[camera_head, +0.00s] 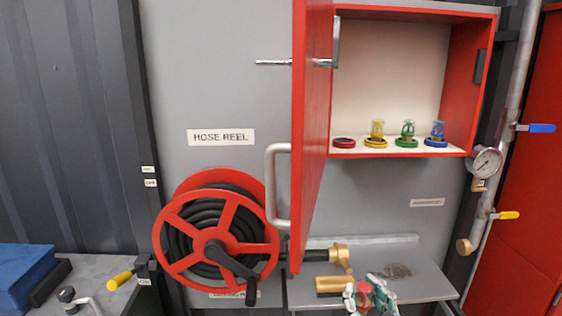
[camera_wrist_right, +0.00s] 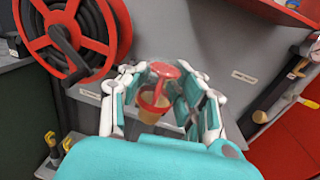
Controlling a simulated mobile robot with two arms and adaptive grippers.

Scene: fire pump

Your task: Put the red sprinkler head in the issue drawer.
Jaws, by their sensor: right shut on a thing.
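The red sprinkler head (camera_wrist_right: 163,72) is between the fingers of my right gripper (camera_wrist_right: 165,92) in the right wrist view, with its red top showing and a tan, cup-like part below. In the head view my right gripper (camera_head: 371,298) is at the bottom edge, shut on the red sprinkler head (camera_head: 363,289), in front of the grey shelf. The red round base (camera_head: 344,142) in the open cabinet is empty. I cannot make out the issue drawer. My left gripper is not in view.
Yellow (camera_head: 377,130), green (camera_head: 408,129) and blue (camera_head: 438,130) sprinkler heads stand in the red cabinet (camera_head: 470,95). Its open door (camera_head: 312,130) juts out. A hose reel (camera_head: 215,240) is left. A brass nozzle (camera_head: 341,258) is by the grey shelf (camera_head: 425,285). A gauge (camera_head: 486,160) and pipe are right.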

